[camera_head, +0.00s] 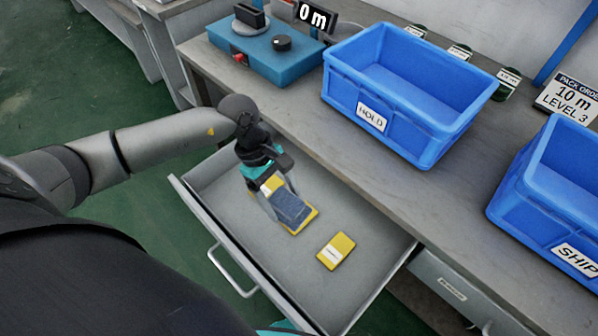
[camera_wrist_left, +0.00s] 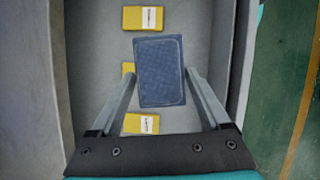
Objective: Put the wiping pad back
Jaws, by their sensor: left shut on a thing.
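The wiping pad (camera_head: 290,208) is a dark blue textured rectangle. My left gripper (camera_head: 275,207) is shut on it, inside the outline of the open drawer (camera_head: 222,194). In the left wrist view the pad (camera_wrist_left: 160,72) sits between the two grey fingers of the left gripper (camera_wrist_left: 159,88), over the grey drawer floor (camera_wrist_left: 90,60). I cannot tell whether the pad touches the things below it. My right gripper is not in view.
Yellow boxes with white labels lie in the drawer; one (camera_head: 336,251) is to the pad's right. The blue HOLD bin (camera_head: 440,128), blue SHIP bin (camera_head: 530,207) and a blue device (camera_head: 262,58) stand on the bench (camera_head: 335,128).

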